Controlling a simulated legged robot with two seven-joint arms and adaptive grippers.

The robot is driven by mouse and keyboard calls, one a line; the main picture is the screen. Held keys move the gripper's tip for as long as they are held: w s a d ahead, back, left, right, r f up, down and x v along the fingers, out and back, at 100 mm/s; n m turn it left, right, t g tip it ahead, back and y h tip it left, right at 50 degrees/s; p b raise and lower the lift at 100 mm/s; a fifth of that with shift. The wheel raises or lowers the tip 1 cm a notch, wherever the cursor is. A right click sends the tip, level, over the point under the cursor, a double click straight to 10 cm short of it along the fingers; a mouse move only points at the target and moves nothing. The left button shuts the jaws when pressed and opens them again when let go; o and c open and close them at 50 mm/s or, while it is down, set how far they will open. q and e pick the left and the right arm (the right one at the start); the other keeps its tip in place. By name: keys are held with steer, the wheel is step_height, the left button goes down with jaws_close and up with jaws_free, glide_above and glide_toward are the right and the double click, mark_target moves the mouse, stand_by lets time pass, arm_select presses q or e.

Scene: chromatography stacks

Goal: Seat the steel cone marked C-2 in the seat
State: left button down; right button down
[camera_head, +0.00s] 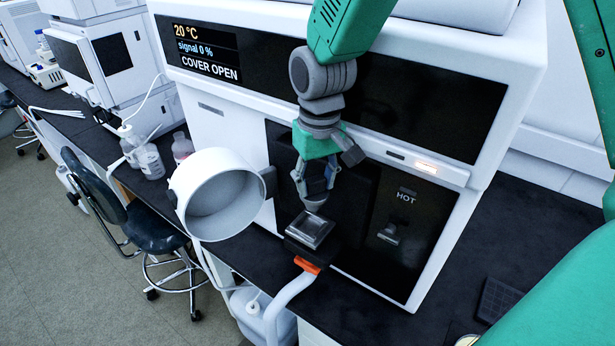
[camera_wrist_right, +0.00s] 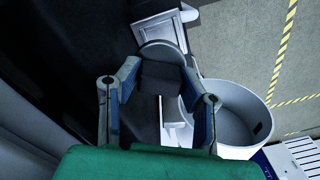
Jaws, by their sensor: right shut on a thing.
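My right gripper (camera_head: 316,188) points down in front of the instrument's dark recess, shut on a small grey piece (camera_head: 313,205), which looks like the steel cone. No C-2 mark can be read on it. The piece is just above a dark square block with a shiny metal top (camera_head: 310,231), which looks like the seat. I cannot tell whether they touch. In the right wrist view, the blue fingers close in around a dark part, with a pale grey round edge (camera_wrist_right: 163,52) beyond. My left gripper is not in view.
A white round cover (camera_head: 213,195) hangs open left of the block. A pale hose (camera_head: 287,297) with an orange collar runs below the block. Bottles (camera_head: 150,161) stand on the bench at left.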

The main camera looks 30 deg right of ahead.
mark_target(311, 204)
steer(key=f, duration=0.1)
steer(key=a+f, duration=0.1)
steer(key=f, duration=0.1)
steer(key=shift+w+a, duration=0.2)
steer(key=shift+w, duration=0.15)
steer(key=shift+w+f, duration=0.1)
steer(key=shift+f, duration=0.3)
steer(key=shift+s+d+f+b, duration=0.15)
steer(key=shift+d+f+b, duration=0.15)
steer(key=shift+f, duration=0.2)
steer(key=shift+s+d+f+b, duration=0.15)
steer(key=shift+d+f, duration=0.1)
steer(key=shift+f, duration=0.25)
steer(key=shift+a, duration=0.1)
steer(key=shift+a, duration=0.2)
steer(key=c, duration=1)
jaws_free()
steer(key=shift+o, duration=0.2)
